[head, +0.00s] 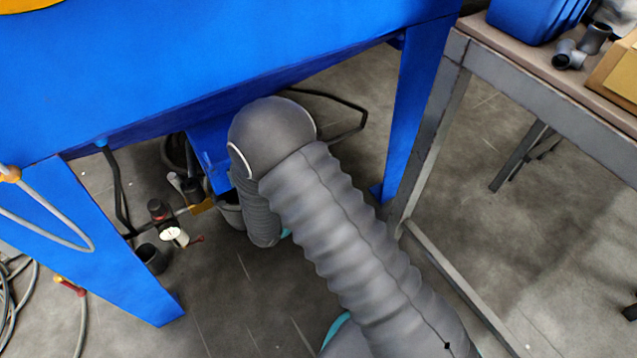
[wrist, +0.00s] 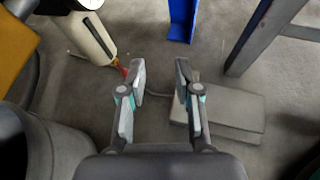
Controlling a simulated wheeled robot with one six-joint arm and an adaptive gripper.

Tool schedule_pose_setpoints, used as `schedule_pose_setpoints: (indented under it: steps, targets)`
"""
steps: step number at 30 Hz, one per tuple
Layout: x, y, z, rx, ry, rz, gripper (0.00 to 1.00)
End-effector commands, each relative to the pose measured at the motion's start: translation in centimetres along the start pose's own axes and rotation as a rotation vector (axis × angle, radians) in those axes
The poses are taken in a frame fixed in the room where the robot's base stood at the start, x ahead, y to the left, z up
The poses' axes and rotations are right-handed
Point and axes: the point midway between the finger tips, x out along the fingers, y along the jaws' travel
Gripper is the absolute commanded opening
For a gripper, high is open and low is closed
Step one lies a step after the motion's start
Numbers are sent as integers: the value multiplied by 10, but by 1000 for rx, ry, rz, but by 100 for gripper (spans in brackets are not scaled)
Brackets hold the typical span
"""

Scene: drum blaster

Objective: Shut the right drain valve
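In the head view, a cluster of air fittings sits under the blue machine (head: 220,50). My gripper (wrist: 160,72) is open and empty. In the head view my arm hides it.
A blue leg (head: 405,110) and a metal workbench (head: 440,125) stand on the right. A grey flat box (wrist: 225,115) with a cable lies on the floor below my gripper. Hoses (head: 15,285) lie at left. Bare concrete floor shows between the legs.

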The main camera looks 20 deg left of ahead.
Motion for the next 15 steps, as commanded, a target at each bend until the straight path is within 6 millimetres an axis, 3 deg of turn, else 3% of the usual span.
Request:
schedule_pose_setpoints:
  steps: [1, 6, 11, 15]
  targets:
    - [-2, 12, -18, -63, -10, 58, 33]
    - [-9, 39, -52, -191, -37, 198, 33]
    - [-7, 48, -62, -225, -44, 239, 33]
    - [8, 51, -62, -224, -45, 238, 33]
